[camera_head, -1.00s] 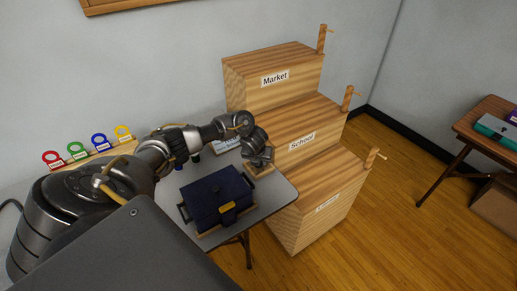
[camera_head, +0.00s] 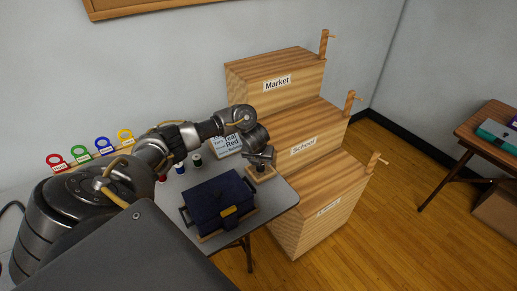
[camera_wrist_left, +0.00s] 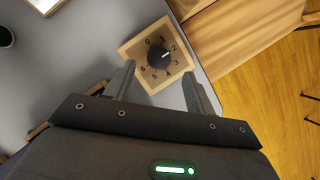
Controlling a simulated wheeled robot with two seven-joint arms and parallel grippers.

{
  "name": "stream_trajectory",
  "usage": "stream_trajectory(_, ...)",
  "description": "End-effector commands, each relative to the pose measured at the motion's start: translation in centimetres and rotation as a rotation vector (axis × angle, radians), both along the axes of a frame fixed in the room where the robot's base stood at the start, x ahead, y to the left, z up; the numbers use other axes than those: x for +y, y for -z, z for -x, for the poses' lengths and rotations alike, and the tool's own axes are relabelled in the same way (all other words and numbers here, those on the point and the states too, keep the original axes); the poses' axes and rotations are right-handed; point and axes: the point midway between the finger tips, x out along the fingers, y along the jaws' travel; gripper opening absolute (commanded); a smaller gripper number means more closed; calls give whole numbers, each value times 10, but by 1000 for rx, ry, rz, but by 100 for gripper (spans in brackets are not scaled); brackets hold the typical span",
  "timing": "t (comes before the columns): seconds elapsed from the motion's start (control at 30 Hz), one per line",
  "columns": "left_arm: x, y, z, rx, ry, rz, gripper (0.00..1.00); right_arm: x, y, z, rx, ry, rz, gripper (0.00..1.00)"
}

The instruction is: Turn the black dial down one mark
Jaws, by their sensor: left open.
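The black dial (camera_wrist_left: 159,57) sits on a square wooden block with numbers around it, in the left wrist view. Its white pointer mark points right, close to the 2. In the head view the block (camera_head: 264,175) stands at the table's right corner, and my gripper hides most of the dial. My left gripper (camera_head: 263,158) is above the block. In the left wrist view its two fingers (camera_wrist_left: 159,80) are apart and empty, one towards each side of the block's near part. My right gripper is not in view.
A dark blue case (camera_head: 218,203) lies on the grey table (camera_head: 271,199) just left of the block. Several thread spools (camera_head: 180,168) and a printed card (camera_head: 226,144) are behind it. Stepped wooden boxes (camera_head: 300,131) rise close on the right.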

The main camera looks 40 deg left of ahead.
Motion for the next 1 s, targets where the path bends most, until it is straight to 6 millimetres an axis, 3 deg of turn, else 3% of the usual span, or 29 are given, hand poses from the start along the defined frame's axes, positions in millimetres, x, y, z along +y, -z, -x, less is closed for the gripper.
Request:
stream_trajectory(0.2,-7,-42,13,-2,3,-2,55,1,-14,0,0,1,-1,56)
stream_trajectory(0.3,-9,-51,17,-2,1,-2,55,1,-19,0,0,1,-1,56)
stream_trajectory(1.0,-12,-53,20,-1,-1,1,55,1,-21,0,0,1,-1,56)
